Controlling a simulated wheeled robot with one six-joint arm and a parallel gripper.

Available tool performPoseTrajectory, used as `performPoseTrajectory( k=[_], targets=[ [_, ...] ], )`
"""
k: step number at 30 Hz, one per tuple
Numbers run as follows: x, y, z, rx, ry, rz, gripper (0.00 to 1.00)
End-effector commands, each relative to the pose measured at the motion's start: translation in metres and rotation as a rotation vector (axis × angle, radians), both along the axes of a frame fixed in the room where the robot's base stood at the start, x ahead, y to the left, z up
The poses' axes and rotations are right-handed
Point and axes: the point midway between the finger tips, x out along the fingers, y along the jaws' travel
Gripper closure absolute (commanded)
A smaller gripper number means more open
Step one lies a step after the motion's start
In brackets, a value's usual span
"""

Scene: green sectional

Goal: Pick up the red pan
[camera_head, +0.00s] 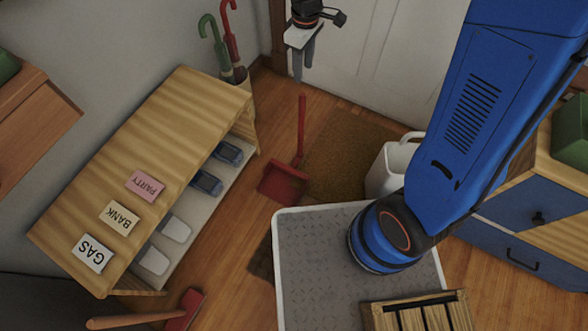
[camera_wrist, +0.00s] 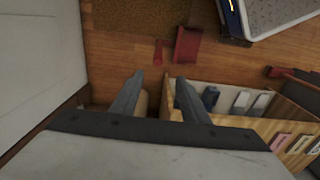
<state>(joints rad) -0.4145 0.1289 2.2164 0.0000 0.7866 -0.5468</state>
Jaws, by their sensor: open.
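The red pan (camera_head: 283,183) is a dustpan with an upright red handle (camera_head: 301,125). It stands on the wood floor between the shelf bench and the brown doormat. It also shows at the top of the wrist view (camera_wrist: 187,45), the handle end (camera_wrist: 158,50) to its left. My gripper (camera_head: 303,72) is at the top of the head view, in front of the white door, above and apart from the pan. In the wrist view its two fingers (camera_wrist: 159,83) are spread with nothing held between them; the pan lies beyond their tips.
A wooden bench (camera_head: 165,130) with shoes below and cards on top stands left. Umbrellas (camera_head: 228,40) fill a holder in the corner. A white jug (camera_head: 393,165) and grey platform (camera_head: 310,250) with a wooden crate (camera_head: 420,312) are right. A red brush (camera_head: 185,310) lies at front.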

Motion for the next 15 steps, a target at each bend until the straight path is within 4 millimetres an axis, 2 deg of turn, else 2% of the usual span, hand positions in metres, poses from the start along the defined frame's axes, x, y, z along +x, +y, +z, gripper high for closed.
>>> performPoseTrajectory(
  k=[3, 8, 15],
  targets=[
    [0.003, 0.007, -0.008, -0.003, 0.008, 0.021, 0.59],
    [0.003, 0.007, -0.023, -0.005, 0.012, 0.026, 0.59],
    [0.002, 0.007, -0.065, -0.006, 0.014, 0.025, 0.59]
  ],
)
